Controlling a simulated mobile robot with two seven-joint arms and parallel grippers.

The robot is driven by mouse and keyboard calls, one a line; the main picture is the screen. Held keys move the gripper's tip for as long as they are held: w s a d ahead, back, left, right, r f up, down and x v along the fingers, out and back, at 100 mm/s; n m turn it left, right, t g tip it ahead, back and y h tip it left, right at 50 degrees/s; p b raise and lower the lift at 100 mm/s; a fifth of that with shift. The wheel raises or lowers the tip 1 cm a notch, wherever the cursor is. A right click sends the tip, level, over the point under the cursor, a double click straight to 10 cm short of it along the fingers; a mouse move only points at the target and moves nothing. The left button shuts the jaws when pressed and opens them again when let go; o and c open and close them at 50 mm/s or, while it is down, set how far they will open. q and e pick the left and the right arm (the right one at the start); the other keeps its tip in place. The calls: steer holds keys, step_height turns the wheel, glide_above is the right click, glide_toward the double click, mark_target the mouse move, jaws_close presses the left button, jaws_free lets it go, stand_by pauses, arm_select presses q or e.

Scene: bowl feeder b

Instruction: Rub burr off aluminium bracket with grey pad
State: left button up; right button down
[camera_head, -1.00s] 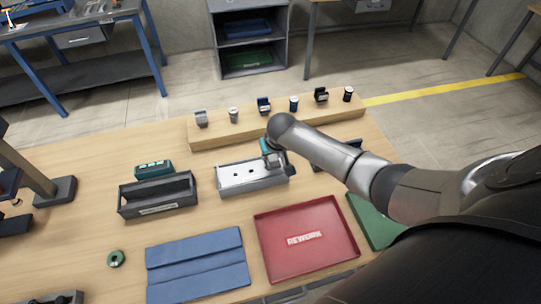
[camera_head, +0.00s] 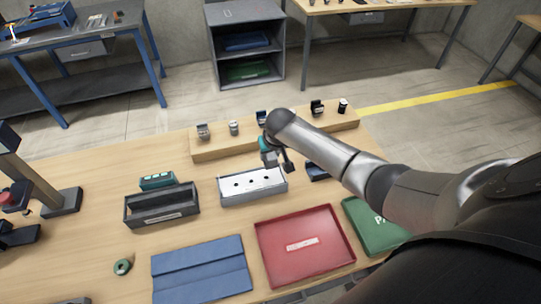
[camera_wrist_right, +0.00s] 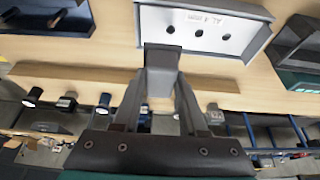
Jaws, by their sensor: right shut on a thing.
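My right gripper (camera_head: 271,156) is just behind and above the far right part of a shallow grey tray (camera_head: 221,200). The pad is held clear of the tray, which also shows in the wrist view (camera_wrist_right: 262,15). A pale plate (camera_head: 243,190) with dark round holes lies in the tray. No burr can be made out. My left gripper is out of view.
A wooden rail (camera_head: 215,150) behind carries several small grey, blue and black items. A dark grey bin (camera_head: 160,214), blue mat (camera_head: 200,272), red tray (camera_head: 345,258), green tray (camera_head: 370,225) and green ring (camera_head: 122,267) lie around. Bare table shows at left.

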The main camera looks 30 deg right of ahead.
steer(key=shift+r, duration=3.05)
steer(key=a+n+b, duration=0.1)
steer(key=a+b, duration=0.8)
steer(key=b, duration=0.3)
steer(key=s+a+f+n+y+b, duration=0.1)
steer(key=s+a+b, duration=0.3)
steer(key=s+b, duration=0.5)
steer(key=f+b, duration=0.1)
steer(key=b, duration=0.2)
steer(key=shift+n, duration=0.4)
